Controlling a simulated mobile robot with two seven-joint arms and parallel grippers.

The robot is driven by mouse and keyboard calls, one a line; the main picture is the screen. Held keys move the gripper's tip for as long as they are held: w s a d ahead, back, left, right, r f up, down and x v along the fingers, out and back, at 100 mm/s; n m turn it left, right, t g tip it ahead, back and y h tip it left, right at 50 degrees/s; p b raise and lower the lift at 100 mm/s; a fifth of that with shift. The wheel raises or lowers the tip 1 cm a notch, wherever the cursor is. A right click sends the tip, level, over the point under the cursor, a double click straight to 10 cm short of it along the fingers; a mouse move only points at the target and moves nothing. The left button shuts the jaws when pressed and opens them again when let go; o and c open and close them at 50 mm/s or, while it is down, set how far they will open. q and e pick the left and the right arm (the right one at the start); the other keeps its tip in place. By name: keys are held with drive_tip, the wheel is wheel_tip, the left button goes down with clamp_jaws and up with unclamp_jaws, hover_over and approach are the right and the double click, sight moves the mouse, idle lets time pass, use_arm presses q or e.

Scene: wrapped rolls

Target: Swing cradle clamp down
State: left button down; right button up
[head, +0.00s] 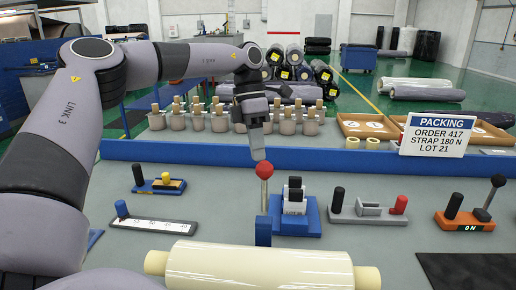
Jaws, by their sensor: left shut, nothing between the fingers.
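An upright lever with a red ball knob (264,170) rises on a thin rod from a blue block (263,231); it looks like the cradle clamp, standing up. The block sits just behind the cream wrapped roll (260,266) at the front of the bench. My left gripper (258,157) points down with its fingers shut and empty. Its tips are right at the top of the red knob in the picture; I cannot tell whether they touch it. The cradle under the roll is hidden. My right gripper is not in view.
A blue labelled device (295,215) stands close right of the lever. Further right are a grey fixture (368,212) and a switch box (464,221) with a black-knobbed lever. A scale plate (150,223) lies left. A blue rail (200,152) and a packing sign (433,135) stand behind.

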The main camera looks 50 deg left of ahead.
use_arm(q)
drive_tip(key=shift+s+d, duration=0.15)
drive_tip(key=shift+d, duration=0.1)
idle(0.4)
